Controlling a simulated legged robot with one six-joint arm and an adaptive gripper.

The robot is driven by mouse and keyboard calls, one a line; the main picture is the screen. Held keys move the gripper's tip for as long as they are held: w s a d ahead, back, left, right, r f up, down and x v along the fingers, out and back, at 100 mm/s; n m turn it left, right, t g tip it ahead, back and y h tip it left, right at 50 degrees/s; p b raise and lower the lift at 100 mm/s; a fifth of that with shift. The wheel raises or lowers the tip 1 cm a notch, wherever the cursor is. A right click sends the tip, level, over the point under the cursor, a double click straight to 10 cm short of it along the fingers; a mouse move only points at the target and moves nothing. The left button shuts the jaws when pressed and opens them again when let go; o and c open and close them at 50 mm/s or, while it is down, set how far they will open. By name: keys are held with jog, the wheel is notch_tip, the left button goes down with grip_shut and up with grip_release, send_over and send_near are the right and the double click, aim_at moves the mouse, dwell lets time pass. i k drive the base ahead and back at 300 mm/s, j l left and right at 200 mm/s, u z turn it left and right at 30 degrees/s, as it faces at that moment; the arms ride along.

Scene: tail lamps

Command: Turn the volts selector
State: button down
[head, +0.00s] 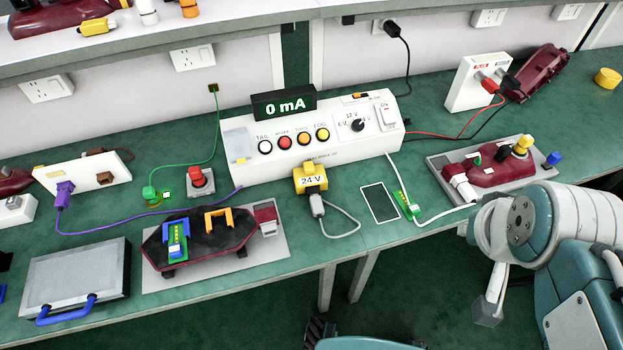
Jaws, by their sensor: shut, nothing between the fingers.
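The white control box (320,140) stands on the green bench. The volts selector (357,125) is a small black knob on its sloped front, with "6 V" and "12 V" marks around it. Its pointer is too small to read. A green display (284,104) above the box reads "0 mA". A yellow block (311,179) marked "24 V" is at the box's front edge.
A maroon lamp on a grey tray (440,170) stands at the right, near my arm. A dark lamp housing (200,237) lies on a mat front left. A grey cable (340,224) loops at the bench edge. A shelf (180,40) runs along the back.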

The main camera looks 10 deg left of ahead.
aim_at(357, 126)
jog(key=i+l+u, duration=0.2)
jog(key=l+u, duration=0.15)
jog(key=u, duration=0.15)
jog(key=i+l+u, duration=0.15)
jog(key=l+u, duration=0.2)
jog(key=u, duration=0.15)
